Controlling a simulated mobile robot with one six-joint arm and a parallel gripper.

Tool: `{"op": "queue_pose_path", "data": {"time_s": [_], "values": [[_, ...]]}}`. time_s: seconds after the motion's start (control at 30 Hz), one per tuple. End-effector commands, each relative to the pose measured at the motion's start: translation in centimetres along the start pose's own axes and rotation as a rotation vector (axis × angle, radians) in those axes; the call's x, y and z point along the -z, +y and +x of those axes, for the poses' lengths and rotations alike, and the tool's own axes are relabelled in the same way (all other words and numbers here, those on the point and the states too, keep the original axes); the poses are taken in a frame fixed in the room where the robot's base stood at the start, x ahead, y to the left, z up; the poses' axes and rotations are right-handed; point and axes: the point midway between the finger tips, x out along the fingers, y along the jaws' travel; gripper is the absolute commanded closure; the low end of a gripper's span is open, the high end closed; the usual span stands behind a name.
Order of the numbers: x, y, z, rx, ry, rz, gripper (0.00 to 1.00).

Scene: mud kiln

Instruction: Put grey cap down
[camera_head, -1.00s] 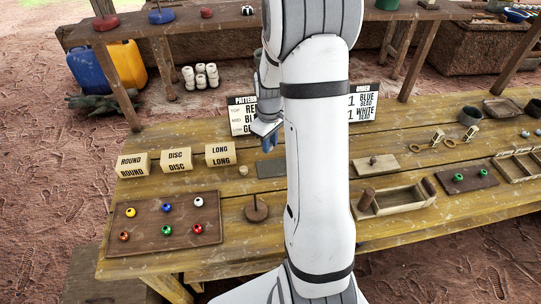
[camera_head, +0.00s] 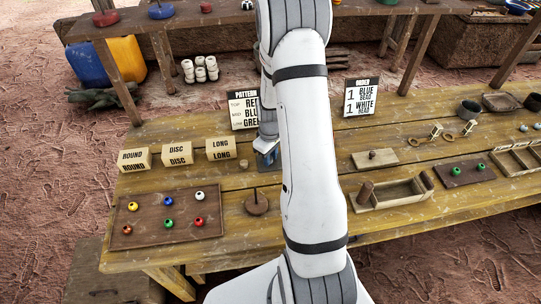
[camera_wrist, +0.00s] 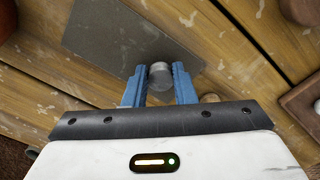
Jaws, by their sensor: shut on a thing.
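The small round grey cap (camera_wrist: 160,75) sits between the blue fingertips of my gripper (camera_wrist: 159,80) in the wrist view. My gripper is shut on its sides. A flat dark grey plate (camera_wrist: 105,38) lies on the table beneath and beyond the cap. The cap overlaps the plate's edge area in that view; I cannot tell whether it touches the plate. In the head view my gripper (camera_head: 267,160) is low at the plate, and the cap is too small or hidden to make out there.
A small tan round piece (camera_head: 244,164) stands close left of my gripper. A brown disc with a peg (camera_head: 257,202) and a bead board (camera_head: 140,232) are nearer. Label blocks (camera_head: 178,153) stand left, sign cards (camera_head: 361,97) behind, a wooden holder (camera_head: 395,194) right.

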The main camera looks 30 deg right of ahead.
Motion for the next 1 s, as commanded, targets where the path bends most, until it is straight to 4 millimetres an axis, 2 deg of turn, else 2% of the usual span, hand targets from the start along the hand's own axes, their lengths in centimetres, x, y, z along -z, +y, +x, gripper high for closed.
{"op": "queue_pose_path", "data": {"time_s": [0.1,0.13,0.4,0.63,0.77,0.87,1.0], "values": [[0.0,0.0,0.4,0.0,0.0,-0.001,0.97],[0.0,0.0,0.4,0.0,0.0,-0.001,0.75],[0.0,-0.1,0.3,0.0,0.0,-0.001,0.54],[0.1,-0.1,0.2,0.0,0.0,-0.002,0.54],[0.1,0.0,-0.5,-0.002,0.002,-0.002,0.54],[0.2,0.0,-1.9,-0.003,0.004,-0.002,0.54],[0.2,0.0,-4.8,-0.005,0.005,-0.002,0.54]]}}
